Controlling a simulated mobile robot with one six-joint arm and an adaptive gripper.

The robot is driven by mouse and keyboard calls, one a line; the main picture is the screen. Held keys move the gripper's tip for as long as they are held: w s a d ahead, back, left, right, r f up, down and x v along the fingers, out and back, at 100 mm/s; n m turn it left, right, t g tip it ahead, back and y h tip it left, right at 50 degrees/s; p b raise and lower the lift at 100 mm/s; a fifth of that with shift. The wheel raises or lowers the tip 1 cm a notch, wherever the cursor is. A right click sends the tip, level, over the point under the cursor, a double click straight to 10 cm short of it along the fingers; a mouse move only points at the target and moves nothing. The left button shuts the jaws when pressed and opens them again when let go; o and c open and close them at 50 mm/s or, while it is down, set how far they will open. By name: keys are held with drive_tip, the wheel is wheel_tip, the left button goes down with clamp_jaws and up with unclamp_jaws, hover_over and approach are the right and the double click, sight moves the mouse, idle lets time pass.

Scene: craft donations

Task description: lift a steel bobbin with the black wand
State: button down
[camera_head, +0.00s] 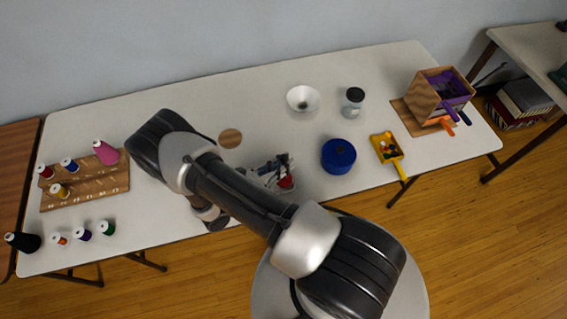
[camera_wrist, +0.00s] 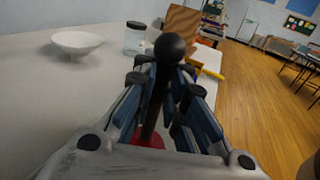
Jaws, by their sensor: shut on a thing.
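My gripper (camera_head: 274,168) is low over the table's front middle, and its fingers are shut on the black wand. In the wrist view the wand (camera_wrist: 152,108) is a dark shaft with a round black ball on top (camera_wrist: 169,47), standing between the fingers. A red piece (camera_wrist: 148,140) shows low behind the shaft; I cannot tell whether it is part of the wand. In the head view my arm and fingers hide most of the wand. I cannot make out a steel bobbin for certain. The white bowl (camera_head: 292,94), also in the wrist view (camera_wrist: 66,40), holds something small and dark.
A blue round tin (camera_head: 338,157), a lidded jar (camera_head: 353,107) and a yellow scoop (camera_head: 381,142) with small coloured things stand right of my gripper. A wooden box (camera_head: 424,97) is farther right. A thread rack (camera_head: 90,182) is at left. A wooden disc (camera_head: 230,138) lies behind my arm.

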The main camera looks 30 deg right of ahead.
sight(283, 156)
drive_tip(key=shift+r, duration=0.1)
drive_tip(key=shift+r+p, duration=2.45)
drive_tip(key=shift+r, duration=1)
